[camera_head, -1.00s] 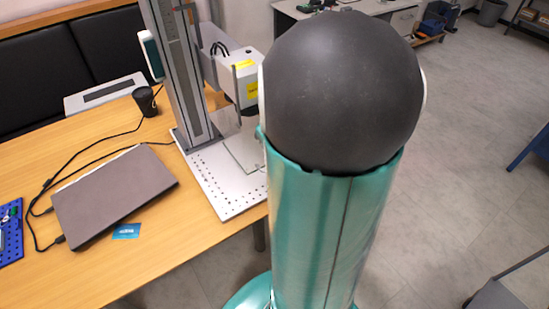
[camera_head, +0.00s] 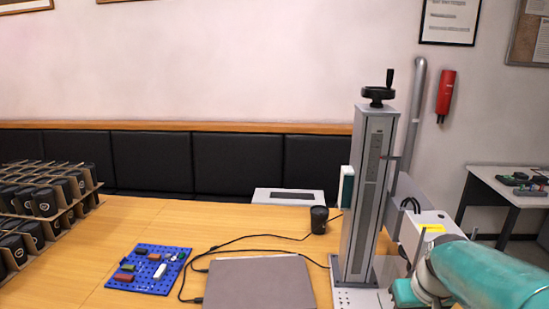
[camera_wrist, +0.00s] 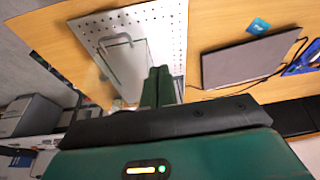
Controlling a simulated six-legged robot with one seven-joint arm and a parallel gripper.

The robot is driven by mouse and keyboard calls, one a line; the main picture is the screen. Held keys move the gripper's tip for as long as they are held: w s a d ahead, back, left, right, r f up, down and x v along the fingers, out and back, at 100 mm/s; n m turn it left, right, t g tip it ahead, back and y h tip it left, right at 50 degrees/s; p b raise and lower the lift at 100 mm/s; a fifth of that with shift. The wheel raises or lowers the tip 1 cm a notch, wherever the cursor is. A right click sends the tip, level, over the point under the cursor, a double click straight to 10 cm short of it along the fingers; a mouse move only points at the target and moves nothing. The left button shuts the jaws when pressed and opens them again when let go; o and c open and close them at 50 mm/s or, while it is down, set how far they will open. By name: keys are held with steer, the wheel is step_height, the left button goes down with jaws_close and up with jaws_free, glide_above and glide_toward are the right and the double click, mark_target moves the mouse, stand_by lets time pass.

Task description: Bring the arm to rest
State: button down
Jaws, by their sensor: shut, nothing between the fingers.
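My gripper (camera_wrist: 158,86) shows in the wrist view as two teal fingers lying together, shut and empty. The fingers point over the white perforated base plate (camera_wrist: 172,22) of the laser marker (camera_head: 365,190). In the head view my teal arm reaches in from the lower right, in front of the marker's head. The fingertips cannot be made out clearly there.
A closed laptop (camera_head: 260,283), a blue perforated board (camera_head: 150,269) with small parts and a black cup (camera_head: 319,220) are on the wooden table (camera_head: 95,225). Racks of black cups (camera_head: 42,203) stand at the left. A side desk (camera_head: 510,190) stands at the right.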

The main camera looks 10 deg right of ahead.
steer(key=s+a+r+t, duration=0.1)
steer(key=s+a+r, duration=0.2)
steer(key=a, duration=0.6)
steer(key=s+a+r+n+t, duration=0.1)
steer(key=s+a+r, duration=0.2)
steer(key=a, duration=0.5)
steer(key=shift+s+a+n, duration=0.3)
steer(key=shift+s+a, duration=0.1)
steer(key=shift+s, duration=0.5)
steer(key=shift+d+r, duration=0.1)
steer(key=shift+d, duration=0.15)
